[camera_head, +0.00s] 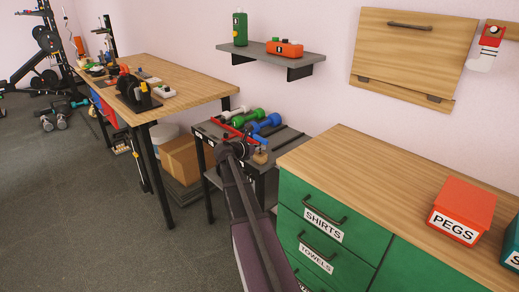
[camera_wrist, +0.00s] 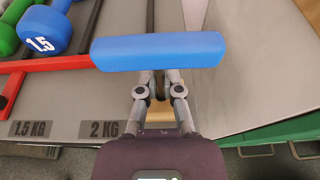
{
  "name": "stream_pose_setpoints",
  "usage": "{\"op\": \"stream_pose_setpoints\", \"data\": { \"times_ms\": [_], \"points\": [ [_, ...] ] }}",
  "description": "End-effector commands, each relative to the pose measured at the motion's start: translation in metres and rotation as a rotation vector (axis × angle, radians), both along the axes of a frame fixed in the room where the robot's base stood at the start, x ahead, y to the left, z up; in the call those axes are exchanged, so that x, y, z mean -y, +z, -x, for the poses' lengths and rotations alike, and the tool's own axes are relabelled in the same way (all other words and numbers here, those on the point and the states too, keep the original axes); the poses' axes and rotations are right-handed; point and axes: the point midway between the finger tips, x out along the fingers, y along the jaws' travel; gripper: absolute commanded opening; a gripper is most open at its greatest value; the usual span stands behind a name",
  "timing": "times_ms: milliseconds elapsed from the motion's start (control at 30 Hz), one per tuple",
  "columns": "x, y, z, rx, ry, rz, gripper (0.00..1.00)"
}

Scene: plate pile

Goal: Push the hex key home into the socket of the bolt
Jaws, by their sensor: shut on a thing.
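My gripper (camera_wrist: 159,80) is shut on a blue bar (camera_wrist: 158,50), which looks like the handle of the hex key and lies across the fingertips. The key's shaft and tip are hidden below the bar and fingers. A pale wooden block (camera_wrist: 160,114) shows between and below the fingers. In the head view my gripper (camera_head: 243,149) is at the grey rack, beside the wooden block (camera_head: 260,157). The bolt and its socket cannot be made out, so I cannot tell how deep the key sits.
A blue 1.5 dumbbell (camera_wrist: 42,30) and a green dumbbell (camera_wrist: 8,35) lie to the left by a red rail (camera_wrist: 45,64). The green drawer cabinet (camera_head: 335,225) stands close on the right. A wooden workbench (camera_head: 185,78) is to the left.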

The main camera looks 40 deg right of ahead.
Motion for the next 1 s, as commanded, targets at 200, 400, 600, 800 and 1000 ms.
{"op": "stream_pose_setpoints", "data": {
  "times_ms": [200,400,600,800,1000],
  "points": [
    [0.0001,-0.0039,0.0,0.0,0.0,0.0,0.0],
    [0.0,-0.0081,0.0,0.0,0.0,0.0,0.0],
    [0.0,-0.0082,0.0,0.0,0.0,0.0,0.43],
    [-0.0001,-0.0081,-0.0001,0.0,0.0,0.0,0.43],
    [-0.0002,-0.0077,-0.0002,0.0,0.0,0.0,0.43]
  ]
}}
